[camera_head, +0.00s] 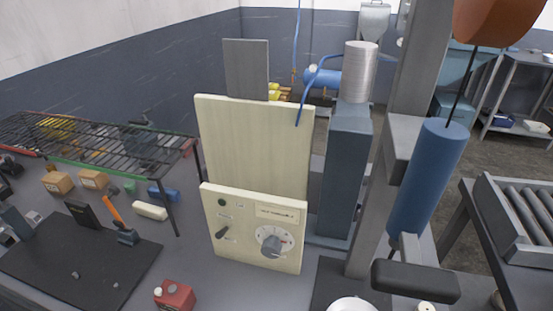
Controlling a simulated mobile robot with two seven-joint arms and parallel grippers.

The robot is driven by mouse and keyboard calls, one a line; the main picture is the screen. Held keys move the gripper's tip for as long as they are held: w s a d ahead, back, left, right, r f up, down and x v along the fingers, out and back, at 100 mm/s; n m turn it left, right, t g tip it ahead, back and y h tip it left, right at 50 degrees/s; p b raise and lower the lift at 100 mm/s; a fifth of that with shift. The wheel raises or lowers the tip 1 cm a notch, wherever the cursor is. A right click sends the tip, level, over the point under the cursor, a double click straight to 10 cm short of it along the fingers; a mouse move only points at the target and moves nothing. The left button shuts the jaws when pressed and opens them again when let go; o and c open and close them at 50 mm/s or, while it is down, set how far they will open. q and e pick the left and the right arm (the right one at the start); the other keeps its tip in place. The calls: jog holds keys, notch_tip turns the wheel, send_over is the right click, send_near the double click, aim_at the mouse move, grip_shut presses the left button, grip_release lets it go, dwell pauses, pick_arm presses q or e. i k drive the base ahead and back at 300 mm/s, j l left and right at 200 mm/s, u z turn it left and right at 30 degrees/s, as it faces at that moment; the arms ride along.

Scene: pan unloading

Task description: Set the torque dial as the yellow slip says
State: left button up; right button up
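The torque dial (271,244) is a grey knob on a pale round scale, low on the right of the cream control panel (238,243). Its scale marks are too small to read, and so is the knob's exact setting. A small lever switch (222,231) and a dark round button (222,202) are on the panel's left side. A pale label (277,214) sits above the dial; its text is not legible. I cannot make out a yellow slip for certain. Neither of my grippers shows in the head view.
A blue cylindrical tool (429,180) hangs on a cord right of the panel. A grey column (345,170) stands behind it. A red block (175,296) lies in front of the panel.

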aim_at(271, 247)
jog(key=j, duration=1.55)
jog(key=i+z, duration=0.05)
